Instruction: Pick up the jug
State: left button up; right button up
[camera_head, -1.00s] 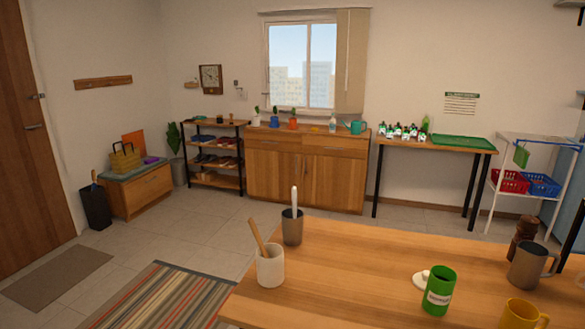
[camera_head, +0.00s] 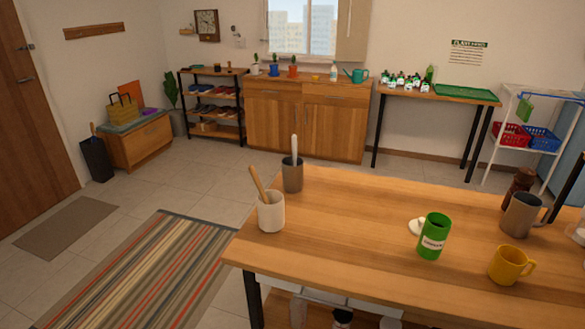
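A grey-brown metal jug (camera_head: 521,214) stands upright near the right end of the wooden table (camera_head: 370,215), with its dark handle to the right. A dark brown pepper mill (camera_head: 518,187) stands just behind it. A yellow mug (camera_head: 509,264) stands in front of it, apart. A green labelled canister (camera_head: 433,236) with a pale round lid (camera_head: 417,227) beside it is to the left. I see no gripper clearly in this view, and nothing touches the jug.
A white pot with a wooden utensil (camera_head: 271,211) and a grey cup with a white-handled utensil (camera_head: 292,175) stand at the table's left corner. The tabletop between them and the canister is clear. Partly cut-off white and black shapes show below the front edge.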

aim_at(524, 208)
jog(key=z, duration=1.4)
